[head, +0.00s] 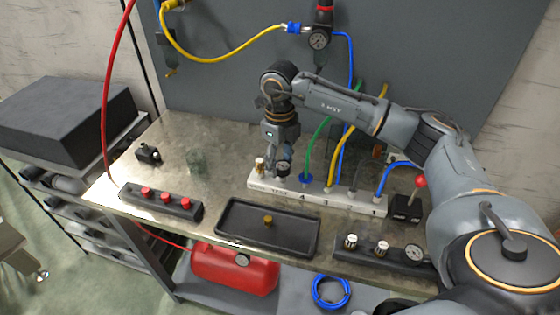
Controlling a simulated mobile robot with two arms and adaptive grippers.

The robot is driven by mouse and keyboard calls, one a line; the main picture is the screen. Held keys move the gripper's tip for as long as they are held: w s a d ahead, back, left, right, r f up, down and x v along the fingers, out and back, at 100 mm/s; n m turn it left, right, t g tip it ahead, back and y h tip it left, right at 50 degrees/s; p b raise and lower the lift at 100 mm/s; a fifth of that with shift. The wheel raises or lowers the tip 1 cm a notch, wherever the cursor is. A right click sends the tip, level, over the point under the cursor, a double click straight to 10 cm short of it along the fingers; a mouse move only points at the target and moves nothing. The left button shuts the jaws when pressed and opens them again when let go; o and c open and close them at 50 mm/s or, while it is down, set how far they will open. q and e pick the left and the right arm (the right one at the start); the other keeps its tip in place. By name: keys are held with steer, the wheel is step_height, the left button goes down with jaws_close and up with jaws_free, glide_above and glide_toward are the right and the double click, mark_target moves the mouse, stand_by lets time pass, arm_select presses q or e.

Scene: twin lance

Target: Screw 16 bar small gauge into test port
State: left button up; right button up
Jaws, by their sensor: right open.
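A white manifold block (318,195) with a row of numbered ports stands on the metal bench; its left end carries a label that seems to read TEST. A small dark gauge (283,169) sits upright at that end, at or just behind the labelled port; I cannot tell how far it is threaded or read its range. My right gripper (283,155) points down with its fingertips at the gauge, open; whether they touch it is too small to tell. A brass and white fitting (260,165) stands left of the gauge. My left gripper is not in view.
Green, yellow and blue hoses rise from the manifold. A black tray (238,240) holds a brass fitting (267,221). A rack with red caps (165,196) lies left; a holder with two fittings and a gauge (413,253) lies right. A red-knobbed lever (420,182) stands nearby.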

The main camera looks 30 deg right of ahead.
steer(key=shift+f, duration=0.1)
jaws_close()
steer(key=m+p, duration=0.1)
steer(key=m, duration=0.4)
steer(key=shift+s+m, duration=0.1)
steer(key=shift+m, duration=0.2)
steer(key=m+p, duration=0.1)
steer(key=m, duration=0.3)
steer(key=shift+s+f, duration=0.1)
steer(key=shift+f, duration=0.05)
steer(key=m+p, duration=0.1)
steer(key=m, duration=0.4)
steer(key=shift+s+m, duration=0.1)
steer(key=shift+m, duration=0.3)
steer(key=m+p, duration=0.2)
steer(key=m, duration=0.3)
steer(key=shift+s+m, duration=0.1)
steer(key=shift+m, duration=0.2)
steer(key=shift+c, duration=1.2)
jaws_free()
steer(key=shift+m+p, duration=0.3)
steer(key=shift+m, duration=0.4)
steer(key=shift+o, duration=0.9)
steer(key=shift+o, duration=0.4)
